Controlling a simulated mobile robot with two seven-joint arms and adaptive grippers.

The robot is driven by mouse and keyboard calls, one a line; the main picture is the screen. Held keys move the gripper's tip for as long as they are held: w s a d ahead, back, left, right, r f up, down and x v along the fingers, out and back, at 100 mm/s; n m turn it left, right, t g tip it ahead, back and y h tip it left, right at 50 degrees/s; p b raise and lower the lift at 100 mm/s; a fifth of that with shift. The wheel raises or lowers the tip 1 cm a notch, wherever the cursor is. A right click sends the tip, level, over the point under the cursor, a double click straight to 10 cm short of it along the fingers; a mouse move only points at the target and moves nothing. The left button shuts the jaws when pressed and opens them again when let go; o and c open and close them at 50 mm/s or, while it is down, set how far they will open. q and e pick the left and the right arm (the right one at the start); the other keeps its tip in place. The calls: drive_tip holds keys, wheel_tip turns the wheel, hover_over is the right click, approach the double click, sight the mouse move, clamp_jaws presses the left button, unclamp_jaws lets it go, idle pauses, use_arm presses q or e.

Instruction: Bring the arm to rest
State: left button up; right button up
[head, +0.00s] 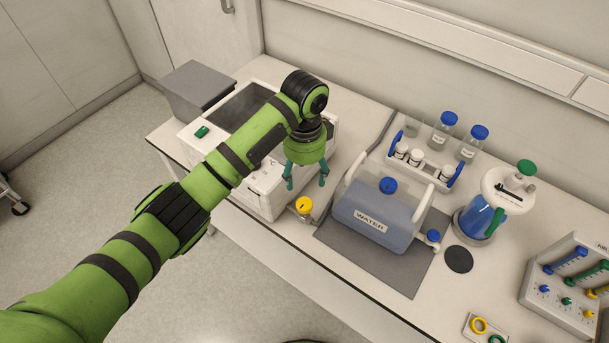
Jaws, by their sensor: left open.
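My left arm, green with black bands, reaches from the lower left over the bench. Its gripper (306,180) points down with its teal fingers apart and nothing between them. It hangs at the right front part of the white bath (264,188), to the left of the blue-grey water container (375,219). A yellow-topped valve (304,206) is just below and in front of the fingers. I cannot tell whether the fingers touch anything. My right gripper is not in view.
The water container stands on a dark mat (402,277). A rack of small vials (419,163), blue-capped bottles (442,131), a blue reactor vessel (483,219) and a panel with knobs (560,292) stand farther right. A grey box (198,90) is at the left.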

use_arm(q)
drive_tip(key=shift+f, duration=0.1)
idle(0.3)
drive_tip(key=s+a+f+n+t+h, duration=0.1)
drive_tip(key=s+a+f+n+h, duration=0.15)
drive_tip(key=s+f+n, duration=0.55)
drive_tip(key=s+a+n+t+y, duration=0.25)
drive_tip(key=s+a+n, duration=0.35)
drive_tip(key=s+a, duration=1.1)
drive_tip(key=s+f+g+b, duration=0.1)
drive_tip(key=s+f+b, duration=0.2)
drive_tip(key=f, duration=2.5)
drive_tip(key=s+a+f+g+b, duration=0.1)
drive_tip(key=s+a+f, duration=0.1)
drive_tip(key=s+f, duration=1.2)
drive_tip(key=shift+s+a+f+b, duration=0.15)
drive_tip(key=shift+s+a+b, duration=0.2)
drive_tip(key=shift+s+b, duration=0.1)
